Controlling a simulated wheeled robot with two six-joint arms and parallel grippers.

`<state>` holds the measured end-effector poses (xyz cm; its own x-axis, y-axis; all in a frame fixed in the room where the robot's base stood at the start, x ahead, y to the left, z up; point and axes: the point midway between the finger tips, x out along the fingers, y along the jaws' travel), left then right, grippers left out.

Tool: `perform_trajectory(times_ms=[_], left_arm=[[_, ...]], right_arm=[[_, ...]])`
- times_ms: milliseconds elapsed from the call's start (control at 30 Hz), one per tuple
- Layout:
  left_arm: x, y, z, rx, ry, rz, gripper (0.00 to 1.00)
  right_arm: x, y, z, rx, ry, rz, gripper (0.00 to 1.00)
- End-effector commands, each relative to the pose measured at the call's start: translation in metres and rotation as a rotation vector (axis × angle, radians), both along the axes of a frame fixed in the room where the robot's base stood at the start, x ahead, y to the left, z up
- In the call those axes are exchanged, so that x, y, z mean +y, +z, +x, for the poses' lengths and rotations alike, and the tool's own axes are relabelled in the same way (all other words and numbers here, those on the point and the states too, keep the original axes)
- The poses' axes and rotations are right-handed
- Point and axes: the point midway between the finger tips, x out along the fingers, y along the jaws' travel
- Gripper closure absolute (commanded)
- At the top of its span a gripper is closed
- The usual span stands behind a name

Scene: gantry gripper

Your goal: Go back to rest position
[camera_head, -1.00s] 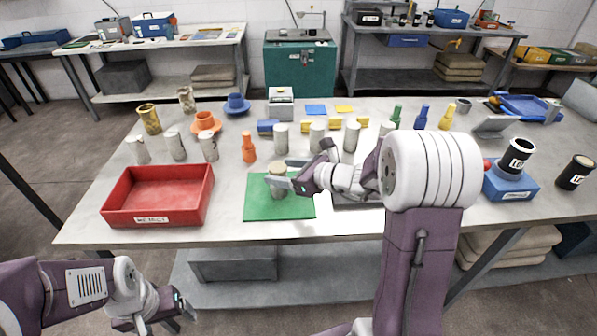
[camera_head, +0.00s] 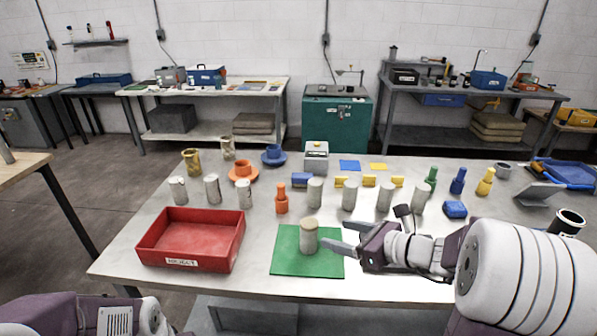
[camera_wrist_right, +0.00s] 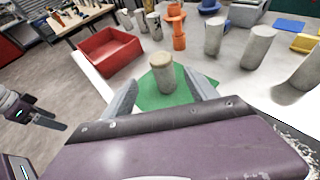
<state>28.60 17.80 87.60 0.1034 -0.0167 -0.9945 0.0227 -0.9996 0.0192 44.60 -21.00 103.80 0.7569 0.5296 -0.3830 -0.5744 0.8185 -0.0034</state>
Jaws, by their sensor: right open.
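My right gripper (camera_head: 340,236) is open and empty, just right of a pale cylinder with a tan top (camera_head: 309,238). The cylinder stands upright on a green mat (camera_head: 287,262). In the right wrist view the open fingers of the right gripper (camera_wrist_right: 163,90) are spread, with the cylinder (camera_wrist_right: 162,72) upright beyond their tips. My left forearm shows at the lower left of the head view, its gripper out of frame. My left gripper (camera_wrist_right: 45,115) shows small at the left edge of the right wrist view, off the table; its jaw gap is unclear.
A red reject bin (camera_head: 190,250) stands left of the mat on the table (camera_head: 262,222). Several grey cylinders, an orange bottle-shaped piece (camera_head: 282,200) and yellow blocks stand behind. A dark cup (camera_head: 568,222) is at the right. The table's front edge is close below the arm.

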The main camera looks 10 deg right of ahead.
Motion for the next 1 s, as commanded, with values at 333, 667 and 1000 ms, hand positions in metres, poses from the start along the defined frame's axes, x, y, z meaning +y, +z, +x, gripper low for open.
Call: perform_trajectory(times_ms=[333, 667, 1000], left_arm=[[0.000, 0.050, 0.000, 0.000, 0.000, 0.000, 0.20], [0.000, 0.053, 0.000, 0.000, 0.000, 0.000, 0.20], [0.000, 0.053, 0.000, 0.000, 0.000, 0.000, 0.20]], right_arm=[[0.152, -0.045, -0.141, 0.061, 0.964, -0.547, 0.33], [0.036, -0.110, -0.170, -0.394, 1.981, -1.474, 0.33], [0.031, -0.109, -0.160, -0.491, 2.065, -1.550, 0.33]])
